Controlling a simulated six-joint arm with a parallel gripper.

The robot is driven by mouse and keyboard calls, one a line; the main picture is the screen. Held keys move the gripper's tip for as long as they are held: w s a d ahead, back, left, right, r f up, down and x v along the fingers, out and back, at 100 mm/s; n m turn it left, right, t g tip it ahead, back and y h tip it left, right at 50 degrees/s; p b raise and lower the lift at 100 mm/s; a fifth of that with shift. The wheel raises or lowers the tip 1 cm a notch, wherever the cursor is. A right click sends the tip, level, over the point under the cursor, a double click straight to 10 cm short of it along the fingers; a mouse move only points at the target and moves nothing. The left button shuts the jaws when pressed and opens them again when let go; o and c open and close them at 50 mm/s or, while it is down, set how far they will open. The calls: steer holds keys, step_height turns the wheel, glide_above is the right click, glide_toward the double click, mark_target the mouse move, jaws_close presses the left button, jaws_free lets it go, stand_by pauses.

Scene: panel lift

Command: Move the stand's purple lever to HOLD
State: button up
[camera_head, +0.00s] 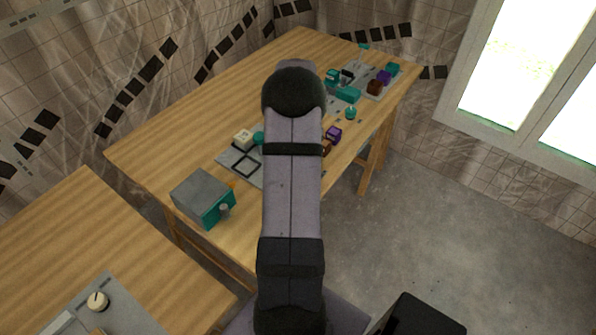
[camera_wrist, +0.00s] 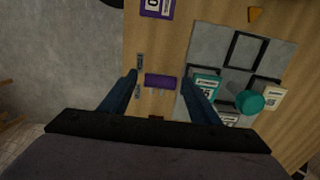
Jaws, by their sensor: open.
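In the wrist view a purple bar (camera_wrist: 161,82) lies across the picture between my fingertips, over the wood; it may be the lever, but I cannot tell for sure. Small grey marks stand beside it, too small to read, so I cannot make out HOLD. My gripper (camera_wrist: 159,77) is open, with one dark finger on each side of the bar, and I see no clear contact. In the head view my arm covers the gripper. A purple piece (camera_head: 333,133) shows there just right of my arm.
A purple labelled block (camera_wrist: 157,7) is at the top of the wrist view. Right of the fingers are a teal labelled block (camera_wrist: 205,86), a teal knob (camera_wrist: 250,100) and a cream block (camera_wrist: 272,94). A grey box (camera_head: 202,192) stands at the table's near end.

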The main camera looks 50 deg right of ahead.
steer(key=shift+f+p, duration=0.75)
steer(key=shift+f, duration=2.05)
steer(key=shift+c, duration=0.3)
jaws_close()
steer(key=shift+d+r+y, duration=0.15)
steer(key=shift+d+y, duration=0.15)
steer(key=shift+y, duration=0.4)
steer(key=shift+d+r+y+b, duration=0.2)
steer(key=shift+d+y+b, duration=0.25)
steer(key=shift+y, duration=0.65)
steer(key=shift+r+y, duration=0.15)
steer(key=shift+y, duration=0.15)
steer(key=shift+r, duration=0.1)
